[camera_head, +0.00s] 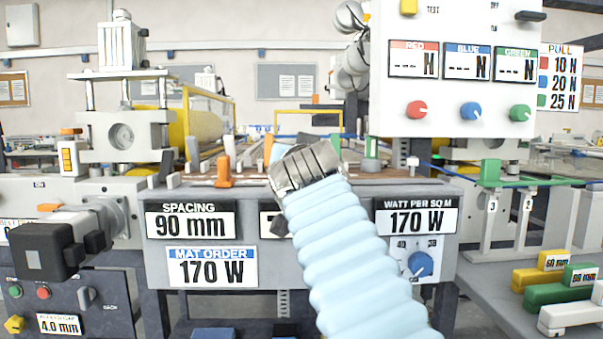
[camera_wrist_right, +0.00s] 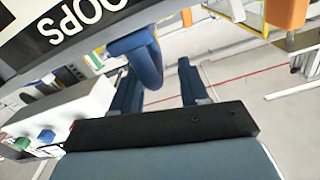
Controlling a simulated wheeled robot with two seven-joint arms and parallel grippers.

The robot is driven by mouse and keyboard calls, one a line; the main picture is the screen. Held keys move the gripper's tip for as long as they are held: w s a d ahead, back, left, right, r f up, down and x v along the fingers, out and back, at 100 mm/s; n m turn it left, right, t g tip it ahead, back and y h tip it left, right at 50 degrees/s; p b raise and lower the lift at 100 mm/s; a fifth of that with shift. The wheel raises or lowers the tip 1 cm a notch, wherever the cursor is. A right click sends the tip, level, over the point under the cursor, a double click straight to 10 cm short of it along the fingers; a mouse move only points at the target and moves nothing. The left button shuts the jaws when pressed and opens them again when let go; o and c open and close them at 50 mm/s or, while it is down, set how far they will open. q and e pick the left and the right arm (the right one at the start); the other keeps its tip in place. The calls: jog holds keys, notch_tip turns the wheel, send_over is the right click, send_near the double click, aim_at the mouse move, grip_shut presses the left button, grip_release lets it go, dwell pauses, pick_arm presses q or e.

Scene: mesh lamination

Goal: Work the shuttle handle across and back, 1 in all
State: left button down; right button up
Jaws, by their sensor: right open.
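My right arm in its pale blue sleeve rises to the middle of the head view, ending at a metal wrist; most of its gripper is hidden there. In the right wrist view the right gripper (camera_wrist_right: 165,90) is open, with two dark blue fingers apart. A curved blue piece (camera_wrist_right: 138,52) hangs beside the left finger, its lower end toward the gap; I cannot tell if it touches or if it is the shuttle handle. An orange upright handle (camera_head: 223,171) stands on the machine's front rail, left of my wrist; I cannot tell its role. My left gripper is not seen.
The machine front (camera_head: 355,205) carries spacing and watt labels. A control panel (camera_head: 455,60) with red, blue and green knobs overhangs at right. Coloured bars (camera_head: 555,293) lie on the right shelf. A black block (camera_head: 42,250) juts out at left.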

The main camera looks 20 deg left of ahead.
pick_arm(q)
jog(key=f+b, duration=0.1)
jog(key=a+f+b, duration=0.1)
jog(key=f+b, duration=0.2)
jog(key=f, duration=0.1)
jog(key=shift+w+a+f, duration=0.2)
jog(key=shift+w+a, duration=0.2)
pick_arm(e)
jog(key=v, duration=1.1)
